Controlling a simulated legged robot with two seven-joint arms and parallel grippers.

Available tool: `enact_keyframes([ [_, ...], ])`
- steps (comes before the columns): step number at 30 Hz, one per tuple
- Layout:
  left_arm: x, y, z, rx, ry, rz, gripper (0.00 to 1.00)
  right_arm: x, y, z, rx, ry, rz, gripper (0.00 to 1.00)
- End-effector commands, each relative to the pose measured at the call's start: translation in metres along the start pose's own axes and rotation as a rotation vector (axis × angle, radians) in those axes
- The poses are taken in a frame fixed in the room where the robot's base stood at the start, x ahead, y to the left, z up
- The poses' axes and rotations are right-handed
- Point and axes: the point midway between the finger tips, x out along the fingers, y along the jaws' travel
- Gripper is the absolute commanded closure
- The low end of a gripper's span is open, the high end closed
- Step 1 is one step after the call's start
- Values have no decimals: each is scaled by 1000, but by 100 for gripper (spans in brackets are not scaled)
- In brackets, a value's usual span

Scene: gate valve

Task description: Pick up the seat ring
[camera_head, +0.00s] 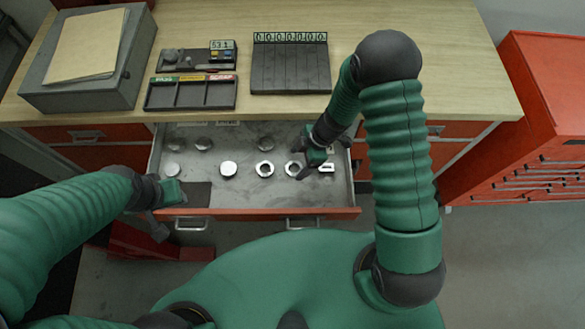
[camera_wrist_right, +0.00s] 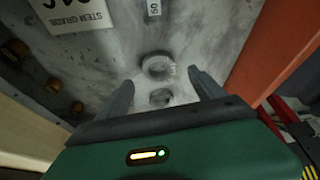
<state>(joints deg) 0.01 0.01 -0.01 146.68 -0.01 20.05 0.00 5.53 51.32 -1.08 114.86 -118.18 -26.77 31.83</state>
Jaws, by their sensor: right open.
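Metal rings lie in the open grey drawer. One ring (camera_head: 265,169) lies left of my right gripper, and another ring (camera_head: 293,169) lies right by its fingers. I cannot tell by looks which is the seat ring. My right gripper (camera_head: 306,168) is over the right part of the drawer. In the right wrist view its fingers (camera_wrist_right: 161,86) are spread and empty, with a larger ring (camera_wrist_right: 158,66) ahead between the tips and a smaller ring (camera_wrist_right: 160,97) nearer. My left gripper (camera_head: 166,198) is at the drawer's front left edge; its jaws are not clear.
The drawer (camera_head: 262,211) also holds a light disc (camera_head: 228,169) and several other round parts. On the worktop stand a grey box (camera_head: 90,90), a three-part tray (camera_head: 190,106) and a slotted dark rack (camera_head: 290,75). A red cabinet (camera_head: 535,140) is at right.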

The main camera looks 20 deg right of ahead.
Motion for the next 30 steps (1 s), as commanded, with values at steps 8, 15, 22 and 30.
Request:
enact_keyframes([
  [8, 0, 0, 0, 0, 0, 0, 64, 36, 1, 1, 2, 0, 0, 23],
  [15, 0, 0, 0, 1, 0, 0, 64, 35, 1, 1, 2, -2, 0, 33],
  [22, 0, 0, 0, 0, 0, 0, 64, 35, 1, 1, 1, -1, -1, 63],
  [30, 0, 0, 0, 0, 0, 0, 64, 35, 1, 1, 1, -1, 0, 98],
])
